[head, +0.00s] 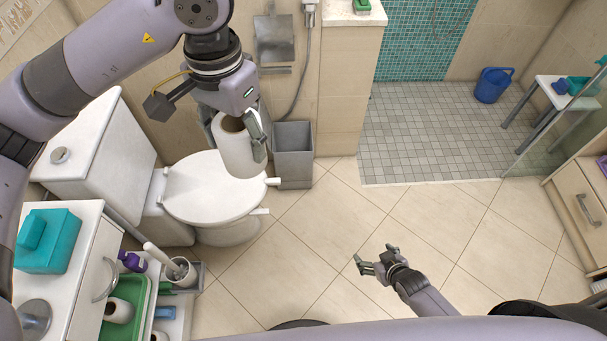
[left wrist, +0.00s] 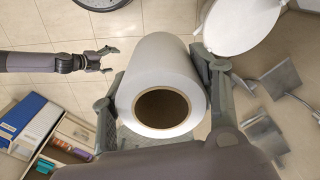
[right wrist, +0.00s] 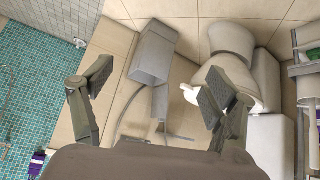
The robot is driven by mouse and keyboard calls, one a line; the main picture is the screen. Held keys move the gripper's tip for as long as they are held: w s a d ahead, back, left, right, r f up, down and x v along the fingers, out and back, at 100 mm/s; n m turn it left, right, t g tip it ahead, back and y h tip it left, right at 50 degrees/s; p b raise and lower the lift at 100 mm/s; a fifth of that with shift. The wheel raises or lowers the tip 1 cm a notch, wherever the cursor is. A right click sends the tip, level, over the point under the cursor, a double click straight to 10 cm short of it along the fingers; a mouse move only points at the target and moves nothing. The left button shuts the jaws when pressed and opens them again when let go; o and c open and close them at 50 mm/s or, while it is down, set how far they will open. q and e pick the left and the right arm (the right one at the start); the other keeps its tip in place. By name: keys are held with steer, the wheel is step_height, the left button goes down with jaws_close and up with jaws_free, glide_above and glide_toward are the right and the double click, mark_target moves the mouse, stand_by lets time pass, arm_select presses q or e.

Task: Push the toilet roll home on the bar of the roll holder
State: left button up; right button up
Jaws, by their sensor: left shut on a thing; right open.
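The toilet roll (head: 237,152) is white with a brown core. My left gripper (head: 234,132) is shut on it, one finger on each side, and holds it in the air above the toilet. In the left wrist view the roll (left wrist: 165,70) shows its open core end toward the camera. The grey metal roll holder (head: 274,38), a plate with a thin bar below, is on the wall behind, apart from the roll. It also shows in the left wrist view (left wrist: 281,78). My right gripper (head: 372,257) is open and empty above the floor.
The toilet (head: 215,188) has its lid shut. A grey bin (head: 294,155) stands beside it by the wall. A shower hose (head: 300,70) hangs right of the holder. A vanity with a teal box (head: 48,241) is at left. The middle floor is clear.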

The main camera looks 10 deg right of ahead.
steer(key=w+a+r+n+t+y, duration=0.1)
steer(key=w+a+r+y, duration=0.2)
steer(key=r, duration=0.6)
steer(key=w+a+r+n+t+y, duration=0.1)
steer(key=w+a+r+t, duration=0.2)
steer(key=r, duration=0.6)
steer(key=w+a+r+n+y, duration=0.1)
steer(key=w+a+r+y, duration=0.15)
steer(key=a+r, duration=0.45)
steer(key=n+g+y, duration=0.1)
steer(key=n+y, duration=0.3)
steer(key=y, duration=0.3)
glide_toward(238, 150)
step_height(238, 150, down, 3)
steer(key=w, duration=0.2)
steer(key=x, duration=0.7)
steer(key=f+x, duration=0.1)
steer(key=x, duration=0.3)
steer(key=shift+w, duration=0.25)
steer(key=shift+c, duration=0.2)
